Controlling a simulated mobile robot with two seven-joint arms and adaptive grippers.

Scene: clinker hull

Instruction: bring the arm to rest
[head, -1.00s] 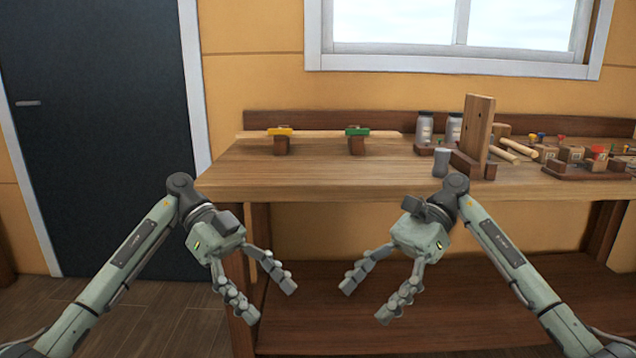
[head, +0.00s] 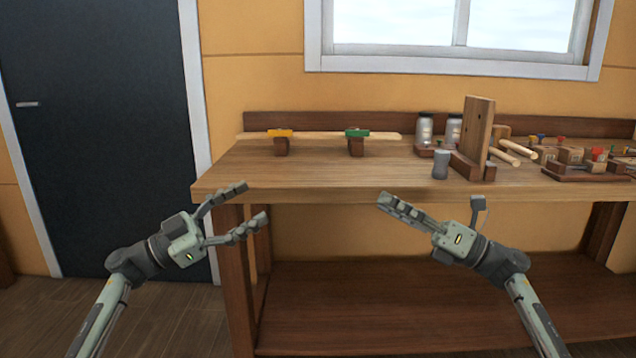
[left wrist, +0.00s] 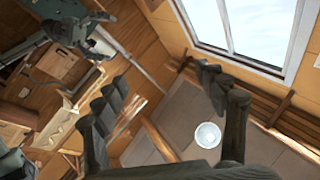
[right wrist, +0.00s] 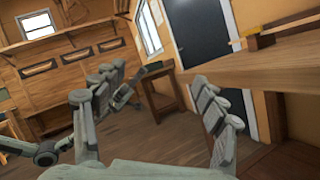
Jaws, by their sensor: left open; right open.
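My left gripper (head: 254,204) is open and empty, in front of the bench's left end. Its fingers point right and slightly up in the head view, and they show spread apart in the left wrist view (left wrist: 165,90). My right gripper (head: 384,202) is open and empty in front of the bench's front edge, its fingers pointing left. Its spread fingers also show in the right wrist view (right wrist: 155,95). Neither gripper touches anything that I can see.
The wooden workbench (head: 320,182) carries a pale strip (head: 313,135) with a yellow clamp (head: 280,133) and a green clamp (head: 357,133). A grey cup (head: 440,164), an upright board (head: 478,130), jars (head: 425,128) and a tray (head: 590,176) stand to the right. The bench's front left is clear.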

